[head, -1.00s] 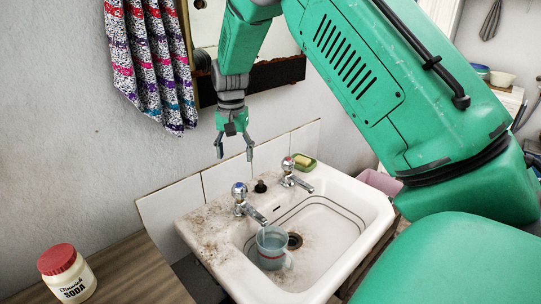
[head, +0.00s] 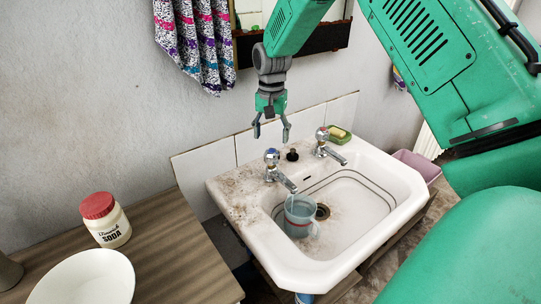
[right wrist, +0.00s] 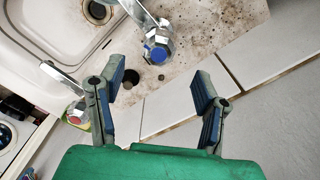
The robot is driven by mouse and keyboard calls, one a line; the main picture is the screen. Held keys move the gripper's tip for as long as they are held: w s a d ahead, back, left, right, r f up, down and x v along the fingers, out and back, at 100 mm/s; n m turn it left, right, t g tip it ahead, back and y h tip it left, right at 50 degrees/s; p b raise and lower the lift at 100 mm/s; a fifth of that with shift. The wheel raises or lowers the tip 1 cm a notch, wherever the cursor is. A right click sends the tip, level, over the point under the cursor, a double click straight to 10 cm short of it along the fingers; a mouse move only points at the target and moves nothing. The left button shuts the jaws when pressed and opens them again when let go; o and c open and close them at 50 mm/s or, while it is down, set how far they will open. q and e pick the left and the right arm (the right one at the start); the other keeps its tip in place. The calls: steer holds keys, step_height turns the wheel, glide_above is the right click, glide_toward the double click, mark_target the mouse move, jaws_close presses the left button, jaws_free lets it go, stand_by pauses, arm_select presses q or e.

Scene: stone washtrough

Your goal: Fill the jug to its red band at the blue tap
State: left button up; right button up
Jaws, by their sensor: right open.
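The translucent jug (head: 299,218) stands upright in the sink basin under the spout of the blue tap (head: 272,157). A thin red line shows low on it. It looks bluish inside, but I cannot tell the water level for sure. A faint pale streak between spout and jug may be water. My right gripper (head: 271,132) is open and empty above the blue tap, apart from it. In the right wrist view the blue tap's cap (right wrist: 157,50) lies beyond the open fingers (right wrist: 160,82). My left gripper is not in view.
A soda jar (head: 106,220) and white bowl (head: 85,280) stand on the wooden counter (head: 180,255). A pink tub (head: 417,165) is at right.

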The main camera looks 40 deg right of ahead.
mark_target(271, 151)
step_height(271, 151, down, 7)
steer(key=shift+f, duration=0.2)
